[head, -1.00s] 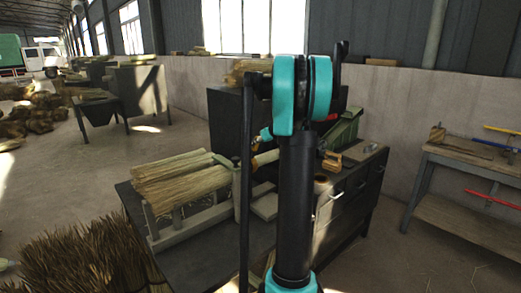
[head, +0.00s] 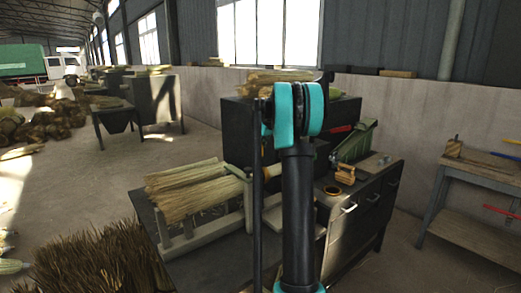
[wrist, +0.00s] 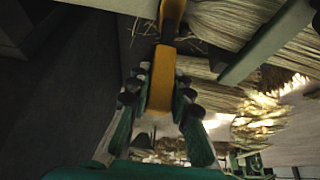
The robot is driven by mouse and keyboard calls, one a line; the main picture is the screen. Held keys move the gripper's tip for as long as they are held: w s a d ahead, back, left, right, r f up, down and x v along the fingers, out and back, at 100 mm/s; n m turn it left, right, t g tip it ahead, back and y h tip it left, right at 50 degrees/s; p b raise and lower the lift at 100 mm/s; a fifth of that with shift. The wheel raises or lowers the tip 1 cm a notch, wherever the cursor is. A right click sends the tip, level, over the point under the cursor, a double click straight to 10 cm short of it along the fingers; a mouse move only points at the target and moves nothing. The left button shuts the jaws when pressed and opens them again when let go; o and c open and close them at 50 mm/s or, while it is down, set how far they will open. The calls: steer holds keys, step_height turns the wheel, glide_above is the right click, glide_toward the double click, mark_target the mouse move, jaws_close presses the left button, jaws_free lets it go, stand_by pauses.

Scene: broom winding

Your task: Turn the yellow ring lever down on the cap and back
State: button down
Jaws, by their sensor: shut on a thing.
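In the wrist view, my gripper (wrist: 161,92) has its two dark, jointed fingers closed on the sides of a yellow piece, which I take to be the yellow ring lever (wrist: 161,68). The lever runs up the picture from between the fingers, with a dark gap before another yellow part (wrist: 172,14) at the top edge. I cannot make out a ring shape or the cap. In the head view, my arm's dark link and teal joint stand in front, and I cannot make out my gripper or the lever there.
Straw bundles (head: 190,190) lie on a rack on the dark bench, left of my arm. A side table (head: 470,171) stands at the right; open floor lies left.

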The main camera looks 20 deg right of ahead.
steer(key=shift+a, duration=0.1)
steer(key=c, duration=1.4)
jaws_free()
steer(key=shift+w, duration=0.1)
steer(key=shift+o, duration=0.2)
steer(key=v, duration=1.2)
steer(key=shift+f, duration=0.1)
steer(key=s+a+f+m, duration=0.1)
steer(key=s+a+f, duration=0.6)
steer(key=s, duration=0.2)
steer(key=s+a+f+m, duration=0.1)
steer(key=s+a+f, duration=0.5)
steer(key=s+f, duration=0.3)
steer(key=s+a+f, duration=0.2)
steer(key=s+f, duration=0.3)
steer(key=s, duration=0.3)
steer(key=s+a+f+m+h, duration=0.1)
steer(key=s+a+f, duration=0.1)
steer(key=s+f, duration=0.3)
steer(key=s+a+f+m, duration=0.1)
steer(key=s+f, duration=0.4)
steer(key=s, duration=0.7)
steer(key=shift+s+a+f+g+h, duration=0.15)
steer(key=shift+s+a+g+h, duration=0.25)
